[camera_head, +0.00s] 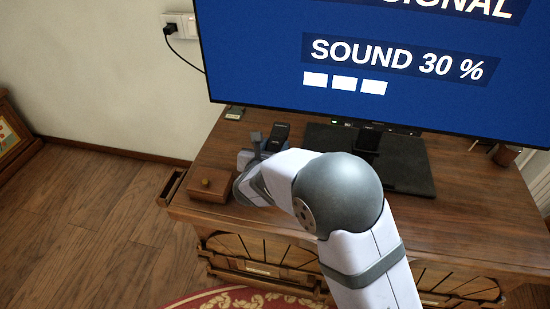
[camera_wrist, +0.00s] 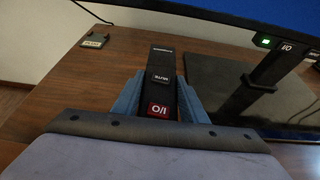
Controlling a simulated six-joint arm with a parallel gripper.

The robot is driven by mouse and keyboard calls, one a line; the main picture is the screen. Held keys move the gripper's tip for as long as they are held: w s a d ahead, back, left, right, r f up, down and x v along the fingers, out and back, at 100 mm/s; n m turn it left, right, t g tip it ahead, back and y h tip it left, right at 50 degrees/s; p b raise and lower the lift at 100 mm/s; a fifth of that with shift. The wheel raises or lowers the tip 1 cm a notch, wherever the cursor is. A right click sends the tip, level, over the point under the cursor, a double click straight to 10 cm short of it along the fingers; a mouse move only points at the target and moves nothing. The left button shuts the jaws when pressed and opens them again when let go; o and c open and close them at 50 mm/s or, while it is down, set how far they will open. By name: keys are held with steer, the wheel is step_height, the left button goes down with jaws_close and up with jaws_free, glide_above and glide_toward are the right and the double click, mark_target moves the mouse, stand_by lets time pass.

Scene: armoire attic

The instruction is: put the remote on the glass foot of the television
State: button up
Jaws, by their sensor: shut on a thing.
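The remote (camera_wrist: 161,72) is a slim black bar with a red I/O button and a mute button. My gripper (camera_wrist: 158,98) is shut on it, with one blue finger on each side. In the head view the remote (camera_head: 280,131) shows its dark end beyond my gripper (camera_head: 262,148), left of the television's foot. The glass foot (camera_head: 421,176) is a dark flat plate under the television (camera_head: 300,60), partly hidden by my arm. The foot also shows at the right in the wrist view (camera_wrist: 215,75). I cannot tell whether the remote touches the cabinet top.
A small brown wooden box (camera_head: 210,185) stands at the left front of the wooden cabinet (camera_head: 480,215). A small dark item (camera_head: 234,114) lies at the back left corner. The television's lower edge overhangs the back.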

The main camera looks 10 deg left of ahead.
steer(key=shift+f+b, duration=0.45)
steer(key=shift+f, duration=1.5)
steer(key=shift+w+f, duration=0.2)
steer(key=shift+f, duration=0.1)
steer(key=shift+f, duration=0.2)
steer(key=o, duration=1.1)
steer(key=shift+r, duration=0.1)
